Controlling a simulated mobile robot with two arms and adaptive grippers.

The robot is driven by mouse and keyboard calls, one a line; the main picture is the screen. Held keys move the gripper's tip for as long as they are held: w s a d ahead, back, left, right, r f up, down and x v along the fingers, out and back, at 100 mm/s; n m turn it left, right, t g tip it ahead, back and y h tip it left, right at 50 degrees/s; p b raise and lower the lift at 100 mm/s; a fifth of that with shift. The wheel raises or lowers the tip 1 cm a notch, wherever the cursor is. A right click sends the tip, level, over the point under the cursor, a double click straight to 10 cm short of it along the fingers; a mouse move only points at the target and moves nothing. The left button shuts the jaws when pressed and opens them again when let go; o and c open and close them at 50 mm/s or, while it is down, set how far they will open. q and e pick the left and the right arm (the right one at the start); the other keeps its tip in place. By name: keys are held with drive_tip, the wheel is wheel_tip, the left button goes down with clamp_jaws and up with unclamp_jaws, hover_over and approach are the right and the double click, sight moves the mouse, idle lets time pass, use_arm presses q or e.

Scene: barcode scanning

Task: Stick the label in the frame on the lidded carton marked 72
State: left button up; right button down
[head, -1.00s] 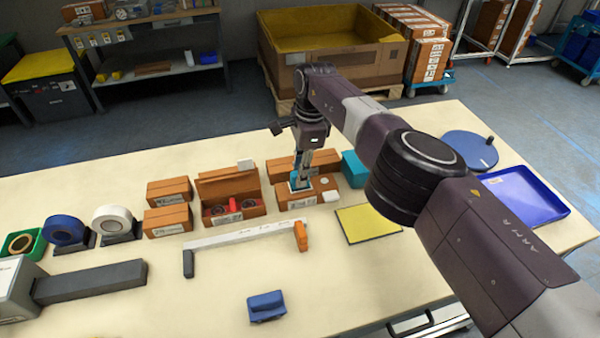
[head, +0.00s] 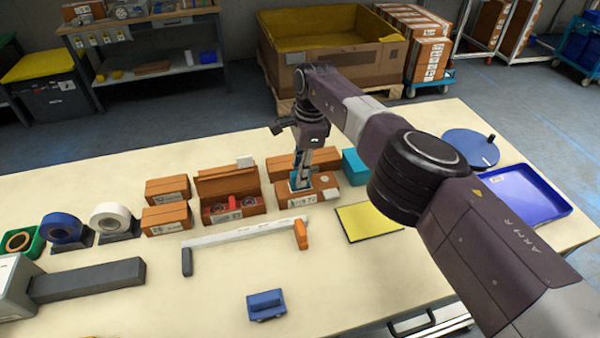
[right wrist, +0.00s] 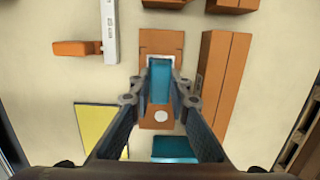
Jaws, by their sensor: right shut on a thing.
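My right gripper (head: 300,172) is shut on a teal block (right wrist: 161,82), upright above a brown lidded carton (head: 313,192) near the middle of the table. In the right wrist view the block's lower end is over a white-bordered square (right wrist: 150,60) on the top of the carton (right wrist: 160,41). The block hides most of that square, so I cannot tell whether a label is under it or whether it touches. A white round spot (right wrist: 161,116) shows on the same lid. The carton's printed number is too small to read surely. My left gripper is not in view.
A longer brown carton (right wrist: 225,80) stands close beside it. A teal box (head: 355,167), yellow pad (head: 369,222) and white bar (head: 245,233) are nearby. The front middle table is mostly clear.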

drive_tip(key=shift+s+f+b, duration=0.15)
drive_tip(key=shift+f+b, duration=0.05)
drive_tip(key=shift+b, duration=0.25)
idle(1.5)
drive_tip(key=shift+r+p, duration=0.65)
drive_tip(key=shift+r, duration=0.65)
drive_tip(key=shift+r+p, duration=0.65)
drive_tip(key=shift+r, duration=1.7)
